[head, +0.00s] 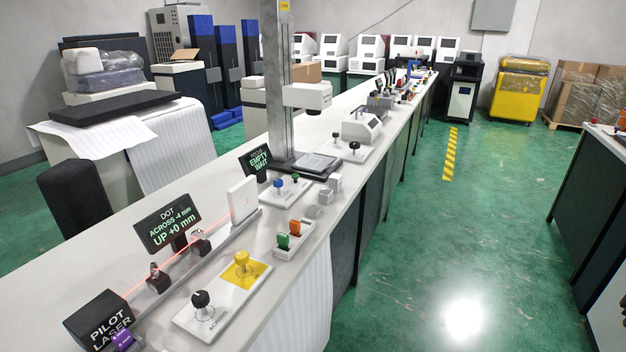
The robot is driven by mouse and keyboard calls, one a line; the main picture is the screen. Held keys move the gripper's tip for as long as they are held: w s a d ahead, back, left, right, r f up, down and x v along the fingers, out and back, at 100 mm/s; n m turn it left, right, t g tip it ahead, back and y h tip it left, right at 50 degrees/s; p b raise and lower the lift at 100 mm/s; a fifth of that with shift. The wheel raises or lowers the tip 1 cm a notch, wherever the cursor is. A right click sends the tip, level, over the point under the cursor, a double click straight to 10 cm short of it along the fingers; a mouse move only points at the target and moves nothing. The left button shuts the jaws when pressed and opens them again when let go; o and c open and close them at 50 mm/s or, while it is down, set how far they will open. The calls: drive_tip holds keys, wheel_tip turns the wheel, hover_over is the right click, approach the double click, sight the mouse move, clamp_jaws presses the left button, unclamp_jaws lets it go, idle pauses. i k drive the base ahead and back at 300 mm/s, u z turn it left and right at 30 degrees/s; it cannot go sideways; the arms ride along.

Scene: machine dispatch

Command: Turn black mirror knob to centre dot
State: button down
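The black mirror knob (201,300) stands upright on the near end of a white plate (222,311) on the long bench, with "ACROSS" lettered beside it. A yellow knob (242,262) on a yellow patch stands on the same plate. Behind them a dark display (167,221) reads "DOT ACROSS -4 mm UP +0 mm". A red beam runs from the box marked "PILOT LASER" (106,319) past two small mirror mounts (158,278) toward a white upright target (242,199). The dot on the target is too small to make out. My gripper is not in view.
Blue and green knobs (285,184), a second display reading "EMPTY WAIT" (256,161) and a tall column (277,90) stand further back. The green floor (440,230) right of the bench is clear.

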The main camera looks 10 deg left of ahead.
sight(201, 299)
drive_tip(key=u, duration=1.3)
